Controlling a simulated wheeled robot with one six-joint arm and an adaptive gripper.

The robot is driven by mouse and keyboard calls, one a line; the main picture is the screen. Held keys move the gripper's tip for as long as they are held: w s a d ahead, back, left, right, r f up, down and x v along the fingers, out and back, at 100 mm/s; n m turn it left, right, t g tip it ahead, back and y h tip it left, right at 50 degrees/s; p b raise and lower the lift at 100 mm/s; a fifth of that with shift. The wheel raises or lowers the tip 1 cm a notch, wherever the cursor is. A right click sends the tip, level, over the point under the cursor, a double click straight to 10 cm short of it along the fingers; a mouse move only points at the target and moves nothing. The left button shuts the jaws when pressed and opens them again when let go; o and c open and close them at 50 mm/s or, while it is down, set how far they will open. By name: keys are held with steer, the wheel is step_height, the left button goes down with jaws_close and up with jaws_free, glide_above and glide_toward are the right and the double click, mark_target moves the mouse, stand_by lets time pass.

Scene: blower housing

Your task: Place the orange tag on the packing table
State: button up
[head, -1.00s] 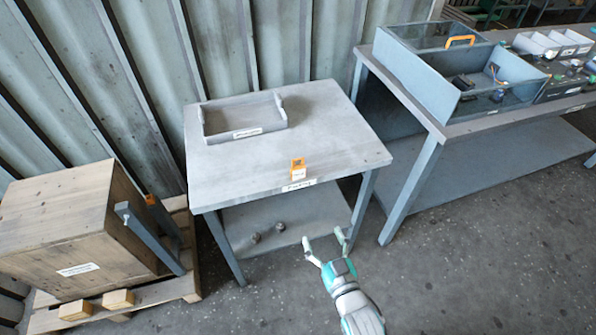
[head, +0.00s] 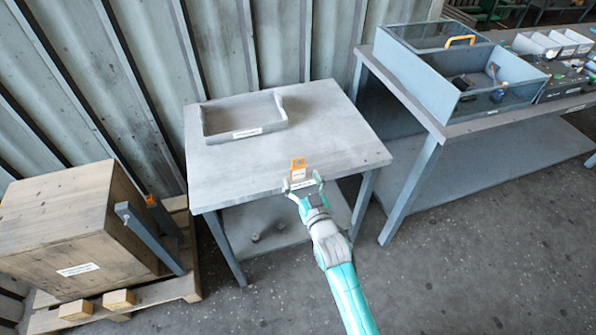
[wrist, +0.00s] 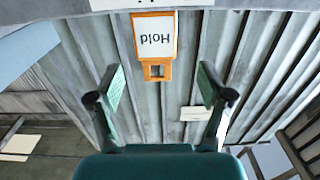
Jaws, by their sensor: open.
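The orange tag (head: 298,168) is at the front edge of the grey packing table (head: 330,118). In the wrist view the orange tag (wrist: 153,35) has a white face reading "Hold", upside down in the picture, and an orange loop end. My gripper (head: 301,181) is at the table's front edge, just in front of the tag. In the wrist view my gripper (wrist: 160,75) has its fingers spread wide and nothing between their tips. The tag's loop end points toward the space between them. I cannot tell the exact gap from fingers to tag.
A grey open tray (head: 243,133) stands at the back left of the tabletop. The tabletop's right part is clear. A wooden crate (head: 75,225) on a pallet stands left. A grey workbench (head: 470,128) with bins stands right. Two small round things lie on the lower shelf.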

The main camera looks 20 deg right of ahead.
mark_target(298, 167)
steer(key=shift+w+d+r, duration=0.1)
steer(key=shift+w+d, duration=0.05)
steer(key=shift+w, duration=1.2)
steer(key=shift+w+d+r, duration=0.1)
steer(key=shift+w, duration=1.2)
steer(key=c, duration=1.1)
steer(key=shift+c, duration=0.2)
step_height(298, 167, up, 10)
steer(key=shift+f, duration=0.1)
